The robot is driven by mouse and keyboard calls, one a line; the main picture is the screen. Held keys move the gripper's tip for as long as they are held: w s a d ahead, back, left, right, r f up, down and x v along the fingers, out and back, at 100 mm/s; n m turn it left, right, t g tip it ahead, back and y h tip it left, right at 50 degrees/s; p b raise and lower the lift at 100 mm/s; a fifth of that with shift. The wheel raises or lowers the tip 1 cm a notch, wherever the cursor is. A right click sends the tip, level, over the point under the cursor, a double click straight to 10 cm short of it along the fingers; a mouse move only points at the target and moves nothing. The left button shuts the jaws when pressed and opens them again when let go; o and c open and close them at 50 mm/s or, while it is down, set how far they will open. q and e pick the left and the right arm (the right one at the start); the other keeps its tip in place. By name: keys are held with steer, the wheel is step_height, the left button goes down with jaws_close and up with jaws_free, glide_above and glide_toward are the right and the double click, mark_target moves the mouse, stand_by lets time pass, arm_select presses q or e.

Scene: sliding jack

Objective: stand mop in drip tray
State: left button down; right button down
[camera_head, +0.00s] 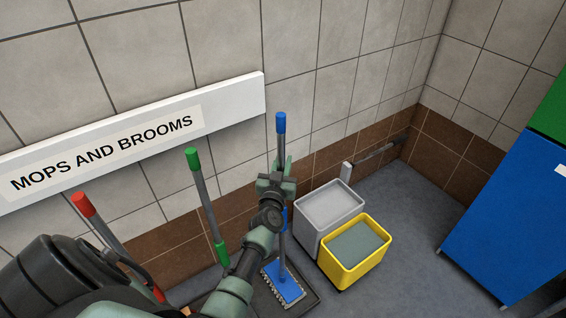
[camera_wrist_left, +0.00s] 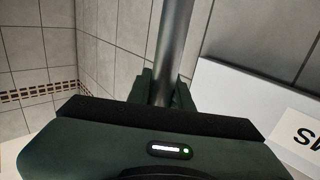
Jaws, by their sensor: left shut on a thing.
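The mop has a grey pole with a blue top grip (camera_head: 281,122) and a flat blue head (camera_head: 284,284) with a pale fringe. It is upright, leaning slightly. My left gripper (camera_head: 277,184) is shut on the pole below the top grip. The grey pole (camera_wrist_left: 173,45) also shows between the fingers (camera_wrist_left: 163,92) in the left wrist view. The dark drip tray (camera_head: 264,303) lies on the floor, and the mop head appears over it. I cannot tell whether the head touches it. My arm hides the tray's left part. My right gripper is not in view.
A green-handled tool (camera_head: 205,200) and a red-handled one (camera_head: 100,222) stand left, below the "MOPS AND BROOMS" board (camera_head: 232,104). A yellow bucket (camera_head: 357,275) and grey bin (camera_head: 308,232) stand right of the mop. A blue cabinet (camera_head: 515,215) is farther right, with clear floor between.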

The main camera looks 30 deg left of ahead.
arm_select(q)
steer(key=shift+r, duration=0.1)
steer(key=c, duration=1.2)
jaws_free()
steer(key=shift+s+d+f, duration=0.15)
steer(key=shift+s+f, duration=0.05)
steer(key=shift+s, duration=0.05)
steer(key=v, duration=0.7)
steer(key=shift+s+r, duration=0.2)
